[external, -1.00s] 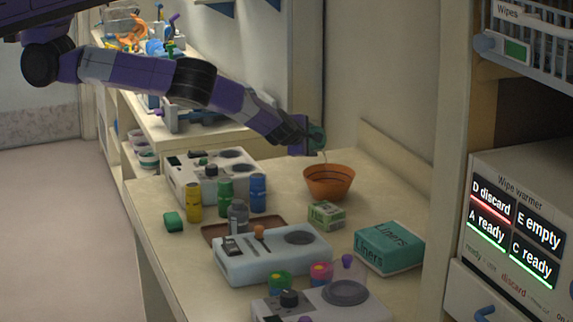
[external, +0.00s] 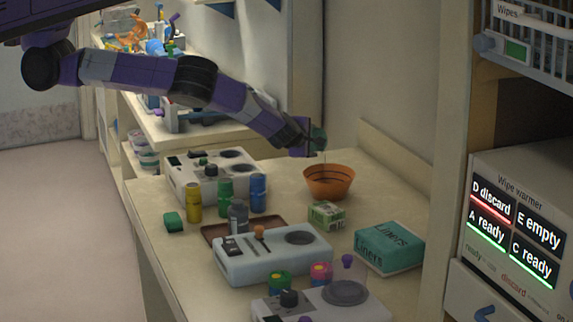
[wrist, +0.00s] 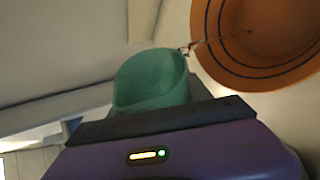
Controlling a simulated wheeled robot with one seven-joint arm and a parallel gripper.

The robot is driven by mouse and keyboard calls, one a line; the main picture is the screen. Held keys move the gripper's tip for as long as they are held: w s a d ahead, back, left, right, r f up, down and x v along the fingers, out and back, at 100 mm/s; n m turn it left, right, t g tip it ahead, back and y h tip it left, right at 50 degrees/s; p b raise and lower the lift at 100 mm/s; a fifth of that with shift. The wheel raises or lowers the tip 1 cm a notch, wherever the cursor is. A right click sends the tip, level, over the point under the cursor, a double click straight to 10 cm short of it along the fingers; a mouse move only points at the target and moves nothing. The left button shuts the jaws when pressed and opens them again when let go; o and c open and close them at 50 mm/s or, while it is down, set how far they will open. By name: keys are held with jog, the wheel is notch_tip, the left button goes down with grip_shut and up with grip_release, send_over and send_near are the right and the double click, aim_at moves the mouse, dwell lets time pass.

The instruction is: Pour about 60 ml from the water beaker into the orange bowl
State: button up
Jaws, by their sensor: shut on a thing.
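The orange bowl (external: 329,182) with dark rings stands on the counter near the back wall. It also shows in the wrist view (wrist: 262,62) at the upper right. My gripper (external: 310,141) is above the bowl's left rim, shut on a green beaker (external: 319,140). In the wrist view the beaker (wrist: 150,82) is tilted, its mouth toward the bowl. A thin stream leaves its lip and reaches into the bowl. The liquid level inside the beaker and the bowl cannot be made out.
A small green box (external: 326,215) stands just in front of the bowl, and a teal Liners box (external: 389,248) is to its right. Several coloured bottles, a brown tray (external: 214,232) and grey devices (external: 272,255) fill the counter's left and front.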

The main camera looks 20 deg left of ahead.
jog(key=shift+s+d+r+m+b, duration=0.15)
jog(key=shift+d+r+m+b, duration=0.05)
jog(key=shift+d+m+b, duration=0.2)
dwell(0.4)
